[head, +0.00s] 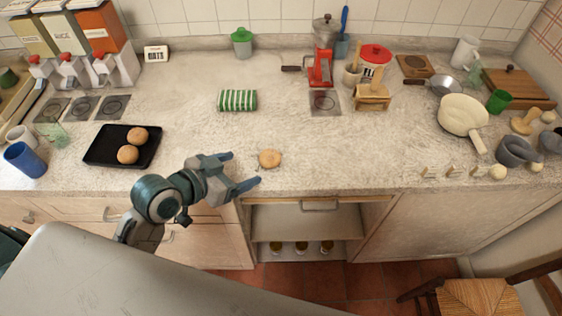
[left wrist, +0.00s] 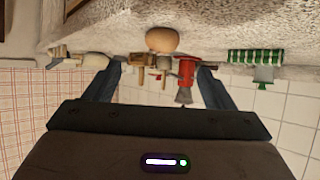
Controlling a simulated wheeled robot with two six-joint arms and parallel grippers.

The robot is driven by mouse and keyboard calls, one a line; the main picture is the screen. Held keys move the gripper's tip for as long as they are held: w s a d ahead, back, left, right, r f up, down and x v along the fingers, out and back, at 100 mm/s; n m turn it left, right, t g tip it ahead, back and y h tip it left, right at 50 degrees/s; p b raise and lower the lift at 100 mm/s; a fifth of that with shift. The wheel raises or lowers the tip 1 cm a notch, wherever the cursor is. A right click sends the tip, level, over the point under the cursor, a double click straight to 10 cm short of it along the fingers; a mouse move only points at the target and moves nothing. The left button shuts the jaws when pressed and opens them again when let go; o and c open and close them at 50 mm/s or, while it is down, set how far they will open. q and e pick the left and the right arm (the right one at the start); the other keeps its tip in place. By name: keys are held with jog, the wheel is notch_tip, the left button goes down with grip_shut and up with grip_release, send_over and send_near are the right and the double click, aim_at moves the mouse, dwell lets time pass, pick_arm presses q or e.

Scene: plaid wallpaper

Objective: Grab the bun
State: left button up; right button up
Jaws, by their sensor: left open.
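A small round tan bun (head: 269,159) lies alone on the speckled countertop near its front edge. It also shows in the left wrist view (left wrist: 162,40), where the picture is upside down. My left gripper (head: 245,169) is open and empty. Its fingers point right toward the bun, which sits just beyond the fingertips and apart from them. In the left wrist view the two fingers (left wrist: 156,80) are spread wide with nothing between them. Two more buns, one at the back (head: 136,135) and one in front (head: 128,154), lie on a black tray (head: 95,153). My right gripper is not visible.
A green striped roll (head: 237,100) lies behind the bun. A red machine (head: 320,68) and a wooden stand (head: 371,97) stand farther back. A cream pan (head: 463,115) is at right. A blue cup (head: 24,160) is at far left. The counter around the bun is clear.

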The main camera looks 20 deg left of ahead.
aim_at(265, 159)
pick_arm(q)
jog(key=x, duration=0.4)
jog(key=shift+w+d+f+p, duration=0.1)
jog(key=shift+w+d+p, duration=0.1)
jog(key=shift+w+p, duration=0.15)
jog(key=shift+w+d+f+p, duration=0.15)
jog(key=shift+w+p, duration=0.15)
jog(key=p+x, duration=0.1)
jog(key=x, duration=0.3)
jog(key=shift+w+p, duration=0.2)
jog(key=shift+p, duration=0.15)
jog(key=shift+w+f, duration=0.15)
jog(key=shift+f, duration=0.05)
jog(key=c, duration=1.1)
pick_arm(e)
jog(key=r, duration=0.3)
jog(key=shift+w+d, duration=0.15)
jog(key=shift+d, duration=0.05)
